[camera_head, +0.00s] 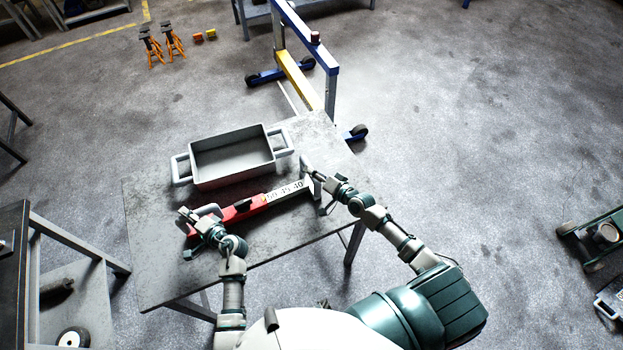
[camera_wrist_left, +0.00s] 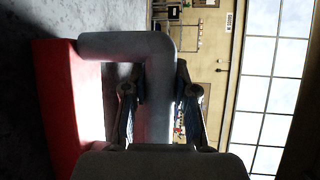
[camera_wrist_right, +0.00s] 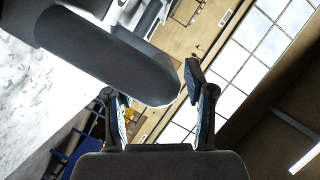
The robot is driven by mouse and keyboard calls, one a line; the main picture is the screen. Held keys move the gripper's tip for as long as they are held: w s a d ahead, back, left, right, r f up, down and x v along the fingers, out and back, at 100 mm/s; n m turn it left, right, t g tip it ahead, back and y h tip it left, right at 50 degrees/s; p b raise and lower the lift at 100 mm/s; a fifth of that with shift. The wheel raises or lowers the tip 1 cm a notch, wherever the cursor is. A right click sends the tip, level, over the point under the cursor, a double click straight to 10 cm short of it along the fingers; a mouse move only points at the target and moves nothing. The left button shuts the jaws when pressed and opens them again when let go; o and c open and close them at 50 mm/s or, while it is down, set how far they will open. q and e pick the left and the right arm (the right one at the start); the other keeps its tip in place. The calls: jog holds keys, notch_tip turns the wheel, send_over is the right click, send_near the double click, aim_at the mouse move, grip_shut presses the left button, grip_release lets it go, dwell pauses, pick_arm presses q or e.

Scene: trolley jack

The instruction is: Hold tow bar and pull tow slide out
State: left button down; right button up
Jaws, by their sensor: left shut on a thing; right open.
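The tow bar (camera_head: 240,210) is red and lies across the worktable. Its pale tow slide (camera_head: 288,191), with printed numbers, extends from its right end. My left gripper (camera_head: 197,222) is shut on the grey handle at the bar's left end. In the left wrist view this bent grey handle (camera_wrist_left: 158,85) passes between the fingers, beside the red body (camera_wrist_left: 58,105). My right gripper (camera_head: 321,184) is open at the slide's right end. In the right wrist view a dark rounded grey bar (camera_wrist_right: 110,58) reaches towards the open fingers; whether it lies between them is unclear.
A grey two-handled bin (camera_head: 232,180) stands on the worktable (camera_head: 155,270) behind the tow bar. A blue and yellow wheeled frame (camera_head: 330,90) stands beyond the table. Orange jack stands (camera_head: 152,48) are far back left.

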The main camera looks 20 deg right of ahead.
pick_arm(q)
jog(key=shift+s+a+f, duration=0.1)
jog(key=shift+f, duration=0.15)
pick_arm(e)
jog(key=v, duration=0.9)
jog(key=shift+s+d, duration=0.2)
jog(key=shift+s, duration=0.1)
pick_arm(q)
jog(key=c, duration=1.1)
grip_release()
jog(key=shift+o, duration=1.3)
pick_arm(e)
jog(key=shift+w+a, duration=0.1)
pick_arm(q)
jog(key=shift+r, duration=0.1)
